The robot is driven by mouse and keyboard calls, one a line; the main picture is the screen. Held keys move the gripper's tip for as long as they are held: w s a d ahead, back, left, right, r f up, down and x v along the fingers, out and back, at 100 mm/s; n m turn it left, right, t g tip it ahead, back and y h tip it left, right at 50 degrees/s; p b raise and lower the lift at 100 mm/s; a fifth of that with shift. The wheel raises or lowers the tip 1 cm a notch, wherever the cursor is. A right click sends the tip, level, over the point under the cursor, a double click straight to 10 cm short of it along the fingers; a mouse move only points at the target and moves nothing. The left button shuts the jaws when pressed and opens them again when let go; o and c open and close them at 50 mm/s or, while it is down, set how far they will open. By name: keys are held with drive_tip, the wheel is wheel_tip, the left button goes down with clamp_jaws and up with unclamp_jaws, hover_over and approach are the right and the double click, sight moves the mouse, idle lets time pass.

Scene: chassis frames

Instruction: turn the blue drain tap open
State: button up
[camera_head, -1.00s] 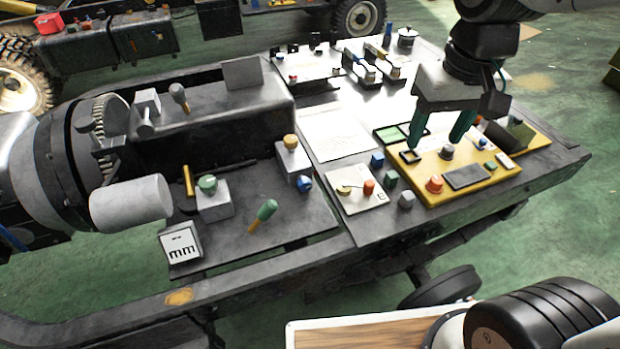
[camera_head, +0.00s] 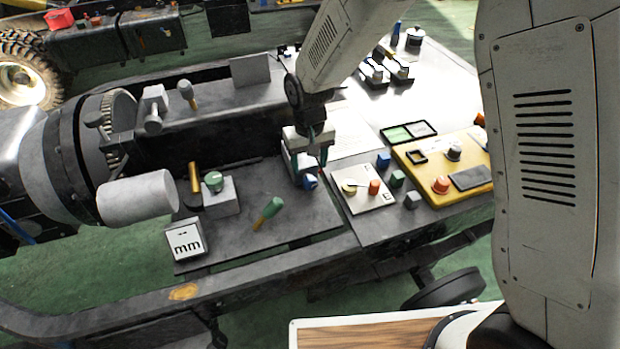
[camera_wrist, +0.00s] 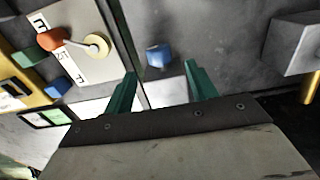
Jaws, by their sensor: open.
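The blue drain tap (camera_head: 310,181) is a small blue knob on the dark work plate, at the foot of the grey block by the plate's right edge. In the wrist view the tap (camera_wrist: 158,56) shows as a small blue piece between and beyond my fingertips. My gripper (camera_head: 312,160) points down just above the tap, with its green fingers apart and nothing between them. In the wrist view my gripper (camera_wrist: 160,68) is open, and the fingers look clear of the tap. The gripper partly hides the grey block. I cannot tell which way the tap is turned.
A white dial plate (camera_head: 362,190) with yellow and red knobs lies right of the tap. Beyond it are small cubes and a yellow panel (camera_head: 425,180). A green-handled lever (camera_head: 268,208) and a green-knobbed block (camera_head: 221,198) stand to the left.

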sight(305, 180)
wheel_tip(305, 180, down, 7)
drive_tip(key=shift+r, duration=0.2)
drive_tip(key=c, duration=1)
drive_tip(key=shift+h, duration=0.4)
drive_tip(key=shift+s+a+t+h, duration=0.15)
drive_tip(key=shift+t+h, duration=0.1)
drive_tip(key=shift+h, duration=0.35)
drive_tip(key=shift+w+a+t+h, duration=0.1)
drive_tip(key=shift+t+h, duration=0.15)
drive_tip(key=shift+h, duration=0.35)
drive_tip(key=shift+s+a+f+t+h, duration=0.1)
drive_tip(key=shift+t+h, duration=0.15)
drive_tip(key=shift+h, duration=0.7)
drive_tip(key=shift+a+t+h, duration=0.1)
drive_tip(key=shift+t+h, duration=0.15)
drive_tip(key=shift+h, duration=0.7)
